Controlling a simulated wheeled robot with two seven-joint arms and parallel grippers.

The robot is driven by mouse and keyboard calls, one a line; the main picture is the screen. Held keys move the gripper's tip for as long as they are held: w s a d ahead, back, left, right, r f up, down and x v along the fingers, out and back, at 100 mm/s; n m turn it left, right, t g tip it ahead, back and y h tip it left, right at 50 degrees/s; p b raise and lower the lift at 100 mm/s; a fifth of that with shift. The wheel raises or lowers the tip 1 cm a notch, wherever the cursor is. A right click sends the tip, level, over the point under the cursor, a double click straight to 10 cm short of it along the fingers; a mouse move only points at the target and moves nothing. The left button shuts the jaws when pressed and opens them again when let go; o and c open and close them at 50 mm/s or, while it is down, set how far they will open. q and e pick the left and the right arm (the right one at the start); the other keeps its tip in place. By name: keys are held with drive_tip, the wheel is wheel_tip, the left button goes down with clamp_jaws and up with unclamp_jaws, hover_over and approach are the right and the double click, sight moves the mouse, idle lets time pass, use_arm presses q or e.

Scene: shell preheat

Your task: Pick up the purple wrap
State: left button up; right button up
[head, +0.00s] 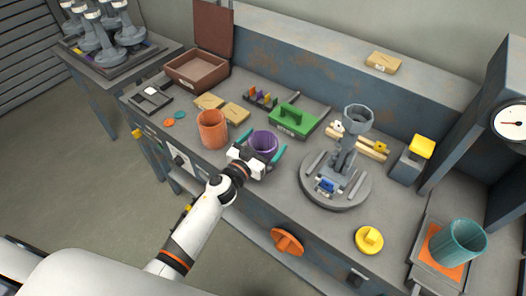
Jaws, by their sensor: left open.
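The purple wrap (263,140) is a short, open, hollow cylinder standing on the workbench near its front edge, left of the bench's middle. My left gripper (262,147) reaches it from the front. Its two teal fingers are open, one to the left and one to the right of the wrap. The gripper body hides the wrap's lower front. I cannot tell whether either finger touches the wrap. My right gripper does not show.
A round grey fixture (335,198) is to the right. A teal cylinder (457,243) stands at far right. An open brown box (197,70) is at back left.

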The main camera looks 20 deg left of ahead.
use_arm(q)
drive_tip(key=shift+s, duration=0.1)
drive_tip(key=shift+c, duration=0.6)
drive_tip(key=c, duration=0.9)
